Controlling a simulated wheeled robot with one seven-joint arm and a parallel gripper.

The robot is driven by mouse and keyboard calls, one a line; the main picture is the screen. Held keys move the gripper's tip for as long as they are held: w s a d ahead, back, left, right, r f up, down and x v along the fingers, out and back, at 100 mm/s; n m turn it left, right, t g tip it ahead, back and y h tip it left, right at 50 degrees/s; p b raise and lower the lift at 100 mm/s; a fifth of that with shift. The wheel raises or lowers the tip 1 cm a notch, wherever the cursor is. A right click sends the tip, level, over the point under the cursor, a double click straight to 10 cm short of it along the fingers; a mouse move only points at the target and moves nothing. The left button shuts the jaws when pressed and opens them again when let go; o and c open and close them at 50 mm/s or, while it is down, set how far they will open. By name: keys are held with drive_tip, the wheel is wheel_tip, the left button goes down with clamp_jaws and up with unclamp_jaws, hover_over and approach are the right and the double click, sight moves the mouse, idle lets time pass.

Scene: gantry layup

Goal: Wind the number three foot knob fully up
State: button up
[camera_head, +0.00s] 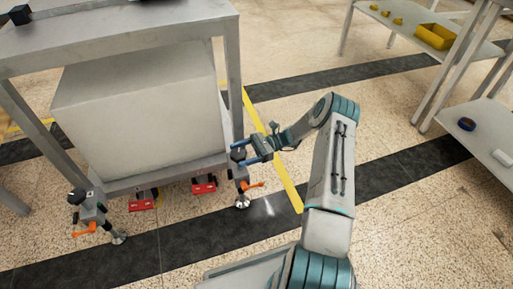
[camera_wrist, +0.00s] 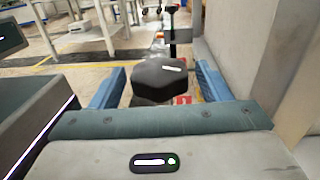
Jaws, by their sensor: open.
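A black faceted foot knob (camera_head: 238,154) tops the right front foot of the grey frame in the head view. In the wrist view the same knob (camera_wrist: 158,82) fills the middle, with a small white mark on its top. My gripper (camera_head: 243,156) is at this knob. Its two blue fingers are open, one on either side of the knob, and it is not clamped; exact contact cannot be told. An orange lever (camera_head: 252,186) and a round foot pad (camera_head: 242,201) are below the knob. I cannot read a number on the knob.
Another foot with a black knob (camera_head: 76,196) stands at the front left. Red units (camera_head: 204,184) sit low between the feet. A large grey block (camera_head: 140,110) is inside the frame, close by. A shelf (camera_head: 488,125) stands at right. Floor between is clear.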

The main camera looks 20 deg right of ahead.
drive_tip(key=w+d+p, duration=0.1)
drive_tip(key=d, duration=1.1)
drive_tip(key=shift+d+p, duration=0.4)
